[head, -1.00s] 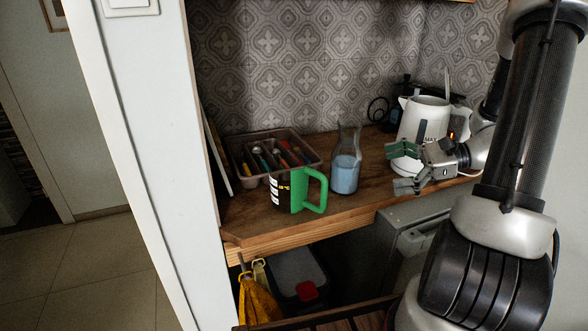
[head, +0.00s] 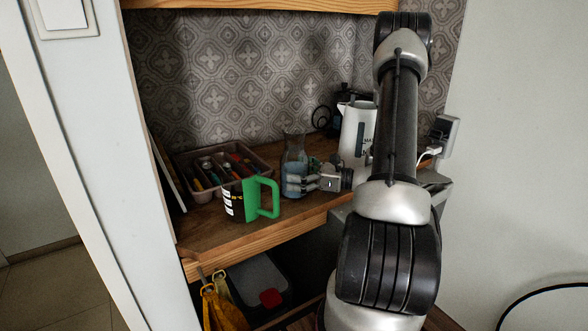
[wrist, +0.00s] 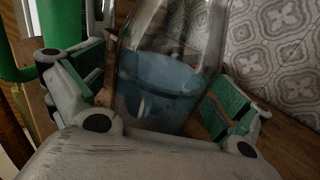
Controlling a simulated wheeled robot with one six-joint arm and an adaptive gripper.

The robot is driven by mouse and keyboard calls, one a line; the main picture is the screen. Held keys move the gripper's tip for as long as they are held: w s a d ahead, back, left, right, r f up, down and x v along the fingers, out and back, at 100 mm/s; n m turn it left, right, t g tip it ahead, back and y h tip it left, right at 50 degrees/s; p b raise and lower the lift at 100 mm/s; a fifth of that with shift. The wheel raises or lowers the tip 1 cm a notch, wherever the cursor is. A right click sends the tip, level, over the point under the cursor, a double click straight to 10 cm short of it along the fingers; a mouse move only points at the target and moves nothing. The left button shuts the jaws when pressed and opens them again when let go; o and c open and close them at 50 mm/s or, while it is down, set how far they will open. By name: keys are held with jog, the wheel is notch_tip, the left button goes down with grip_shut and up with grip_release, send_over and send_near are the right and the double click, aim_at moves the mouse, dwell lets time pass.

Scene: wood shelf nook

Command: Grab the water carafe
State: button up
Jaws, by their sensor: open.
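The water carafe (head: 293,160) is clear glass with bluish water in its lower part, upright on the wooden shelf (head: 215,232). In the wrist view the carafe (wrist: 165,75) fills the middle, between the two green-padded fingers. My gripper (head: 298,181) is open, with its fingers on either side of the carafe's lower body. A small gap seems to show beside the right finger pad; whether the left pad touches the glass I cannot tell. In the head view the gripper hides part of the carafe's base.
A dark mug with a green handle (head: 262,198) stands close left of the carafe. A cutlery tray (head: 262,150) lies behind it. A white kettle (head: 355,130) stands to the right, partly behind my arm. A patterned tile wall closes the back.

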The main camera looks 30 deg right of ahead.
jog(key=shift+a, duration=0.1)
jog(key=shift+c, duration=0.4)
jog(key=c, duration=1.5)
